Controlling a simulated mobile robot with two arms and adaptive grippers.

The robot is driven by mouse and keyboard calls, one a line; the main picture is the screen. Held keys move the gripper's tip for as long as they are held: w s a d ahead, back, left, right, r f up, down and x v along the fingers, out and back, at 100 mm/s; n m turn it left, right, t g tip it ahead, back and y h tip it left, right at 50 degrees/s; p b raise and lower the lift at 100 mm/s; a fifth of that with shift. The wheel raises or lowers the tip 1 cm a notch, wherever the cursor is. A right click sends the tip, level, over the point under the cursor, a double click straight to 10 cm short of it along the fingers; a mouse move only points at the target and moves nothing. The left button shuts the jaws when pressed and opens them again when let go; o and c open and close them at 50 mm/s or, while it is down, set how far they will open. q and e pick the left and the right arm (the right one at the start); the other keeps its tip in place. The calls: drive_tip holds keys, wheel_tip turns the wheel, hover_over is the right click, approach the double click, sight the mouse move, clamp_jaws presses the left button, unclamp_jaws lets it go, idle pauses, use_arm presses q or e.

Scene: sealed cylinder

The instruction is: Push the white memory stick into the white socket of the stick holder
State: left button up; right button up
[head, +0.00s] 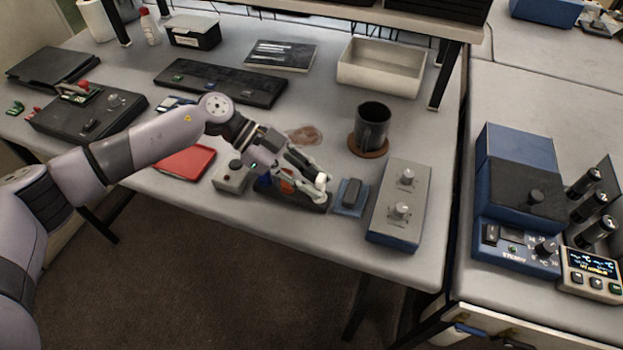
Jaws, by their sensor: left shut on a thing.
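My left gripper (312,182) reaches in over the front part of the table, with its fingers pointing right and down. It is shut on a small white piece (321,179), which looks like the white memory stick, largely covered by the fingers. Directly below is a low dark block (318,207) with blue and orange parts, which looks like the stick holder. The gripper hides much of it, and I cannot make out the white socket. I cannot tell whether the stick touches the holder. My right gripper is not in view.
Right of the holder are a dark piece on a blue pad (351,195), a grey box with two knobs (399,205) and a dark mug (372,128) on a coaster. A small button box (232,177) and red tray (186,162) stand left. The front table edge is close.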

use_arm(q)
drive_tip(key=shift+p, duration=0.4)
idle(0.8)
drive_tip(key=shift+p, duration=0.4)
idle(0.6)
drive_tip(key=shift+p, duration=0.4)
drive_tip(key=shift+f, duration=0.6)
drive_tip(key=o, duration=1)
drive_tip(key=shift+c, duration=0.2)
